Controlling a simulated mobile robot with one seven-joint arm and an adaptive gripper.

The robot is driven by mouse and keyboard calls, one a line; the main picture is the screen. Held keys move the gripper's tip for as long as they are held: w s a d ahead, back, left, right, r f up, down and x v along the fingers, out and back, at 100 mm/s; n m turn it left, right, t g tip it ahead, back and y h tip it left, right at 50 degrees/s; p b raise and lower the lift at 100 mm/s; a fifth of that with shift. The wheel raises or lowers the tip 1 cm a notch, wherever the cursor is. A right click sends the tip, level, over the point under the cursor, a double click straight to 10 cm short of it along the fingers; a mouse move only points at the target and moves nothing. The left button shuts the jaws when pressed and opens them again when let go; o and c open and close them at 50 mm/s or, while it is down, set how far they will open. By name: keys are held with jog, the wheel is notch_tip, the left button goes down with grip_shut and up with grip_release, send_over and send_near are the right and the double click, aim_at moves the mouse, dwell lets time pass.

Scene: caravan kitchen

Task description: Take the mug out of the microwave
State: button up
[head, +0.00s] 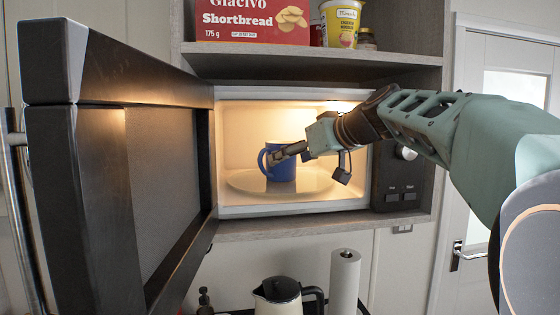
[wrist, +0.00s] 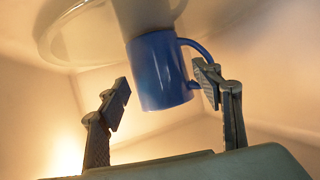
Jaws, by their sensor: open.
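The blue mug (head: 282,166) stands on the round glass plate (head: 240,181) inside the lit, open microwave (head: 295,208). Its handle points left in the head view. My gripper (head: 308,165) is inside the cavity, open, with one finger crossing in front of the mug and the other hanging to its right. In the wrist view the picture is turned over: the mug (wrist: 161,70) shows between the spread fingers of my gripper (wrist: 163,92), the right finger close to the handle, the left finger apart from the mug. Whether the right finger touches the handle is unclear.
The microwave door (head: 165,180) stands wide open at the left. A shelf above holds a shortbread box (head: 250,20) and a yellow-labelled tub (head: 340,24). Below are a kettle (head: 277,298) and a paper roll (head: 344,280). The cavity's walls are close around my gripper.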

jog(key=shift+w+a+p, duration=0.35)
jog(key=shift+w+p, duration=0.15)
jog(key=p+x, duration=0.2)
jog(key=x, duration=0.1)
jog(key=shift+w+a, duration=0.1)
jog(key=shift+w, duration=0.15)
jog(key=shift+w+a+f, duration=0.15)
jog(key=shift+w+f, duration=0.1)
jog(key=shift+w, duration=0.05)
jog(key=shift+c, duration=0.2)
jog(key=c, duration=1)
jog(key=shift+r, duration=0.1)
jog(key=shift+c, duration=1)
jog(key=shift+r, duration=0.2)
